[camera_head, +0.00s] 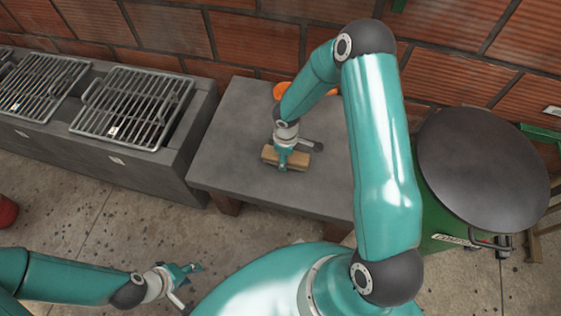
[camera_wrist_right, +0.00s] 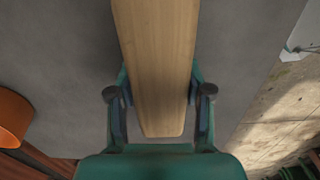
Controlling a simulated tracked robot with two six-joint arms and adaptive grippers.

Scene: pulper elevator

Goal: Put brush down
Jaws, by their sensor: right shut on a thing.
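The brush (camera_head: 299,162) shows as a light wooden block at the grey table (camera_head: 240,135). My right gripper (camera_head: 283,164) points down at the table and is shut on the brush. In the right wrist view the brush's wooden top (camera_wrist_right: 158,50) runs between the two fingers of my right gripper (camera_wrist_right: 160,90), one on each side. Its bristles are hidden. I cannot tell whether it touches the tabletop or is just above it. My left gripper (camera_head: 184,284) is open and empty over the floor at the lower left, far from the brush.
An orange round object (camera_head: 281,90) stands at the table's back, partly behind my right arm. Metal grills (camera_head: 133,100) lie on a grey counter to the left. A green barrel with a dark lid (camera_head: 484,160) stands right. The table's front left is clear.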

